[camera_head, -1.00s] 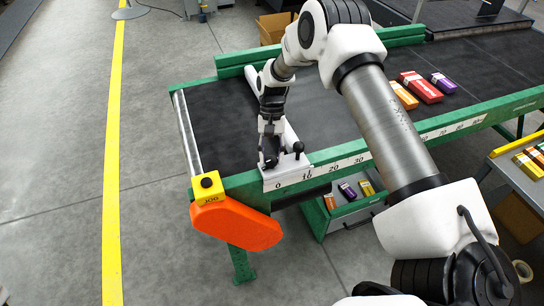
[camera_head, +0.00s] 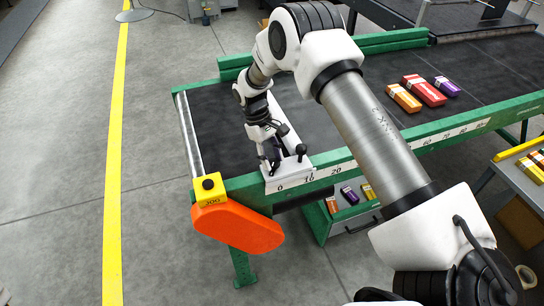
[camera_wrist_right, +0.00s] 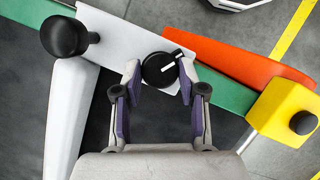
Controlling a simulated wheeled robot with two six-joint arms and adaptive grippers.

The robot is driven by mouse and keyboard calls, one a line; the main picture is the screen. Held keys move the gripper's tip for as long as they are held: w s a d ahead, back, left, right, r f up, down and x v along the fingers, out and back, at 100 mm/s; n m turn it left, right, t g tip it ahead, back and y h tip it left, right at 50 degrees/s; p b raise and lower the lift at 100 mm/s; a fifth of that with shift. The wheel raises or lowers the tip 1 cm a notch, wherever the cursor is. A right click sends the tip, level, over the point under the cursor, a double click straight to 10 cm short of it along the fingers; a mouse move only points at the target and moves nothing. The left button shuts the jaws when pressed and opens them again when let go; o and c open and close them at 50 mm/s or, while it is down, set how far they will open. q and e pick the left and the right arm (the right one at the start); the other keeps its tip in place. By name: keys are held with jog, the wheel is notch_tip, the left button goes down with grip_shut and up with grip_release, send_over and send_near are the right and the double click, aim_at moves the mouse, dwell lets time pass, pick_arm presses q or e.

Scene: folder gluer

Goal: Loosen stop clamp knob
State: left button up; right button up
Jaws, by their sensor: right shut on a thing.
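The stop clamp is a white block (camera_head: 288,176) on the green rail near the 0 and 10 marks. In the right wrist view, its flat black round knob (camera_wrist_right: 157,68) has a white pointer line slanting up to the right. My right gripper (camera_head: 270,163) reaches down to the clamp. The wrist view shows its two purple-padded fingers (camera_wrist_right: 160,78) shut on the knob, one at each side. A black ball-topped lever (camera_wrist_right: 64,37) stands on the same white block, left of the knob, apart from the fingers. My left gripper is out of view.
A yellow jog box (camera_head: 208,187) with a black button and an orange guard (camera_head: 238,227) sit at the rail's end. A white bar (camera_wrist_right: 70,115) runs from the clamp across the dark belt. Several cartons (camera_head: 424,90) lie farther right on the belt.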

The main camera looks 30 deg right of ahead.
jog(key=shift+s+f+n, duration=0.1)
jog(key=shift+n, duration=0.4)
jog(key=o, duration=1.1)
jog(key=v, duration=1.2)
jog(key=shift+a, duration=0.1)
